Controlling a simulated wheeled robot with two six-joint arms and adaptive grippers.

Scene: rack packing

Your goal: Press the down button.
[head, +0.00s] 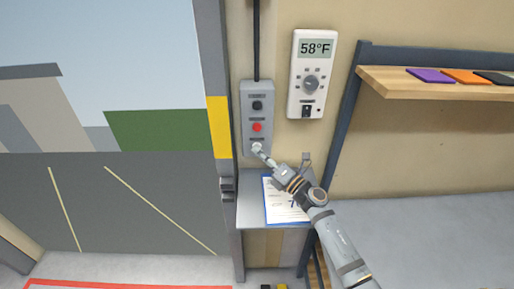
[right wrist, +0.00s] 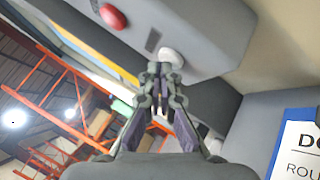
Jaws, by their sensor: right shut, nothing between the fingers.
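The grey button box (head: 246,98) is fixed to the wall beside the door opening. It has a black button (head: 257,105) on top, a red button (head: 257,127) in the middle and a pale button (head: 256,147) at the bottom. My right gripper (head: 262,154) is shut and empty, its tips at the bottom pale button. In the right wrist view, the pale button (right wrist: 171,57) is just beyond the shut fingertips (right wrist: 160,68), and the red button (right wrist: 113,16) is farther left. I cannot tell whether the tips touch the pale button. My left gripper is out of view.
A thermostat (head: 312,75) reading 58°F hangs right of the box. A clipboard (head: 284,212) lies on a small grey ledge (head: 250,213) below. A wooden shelf (head: 440,92) with coloured flat items is at right. A yellow-banded post (head: 219,127) stands left.

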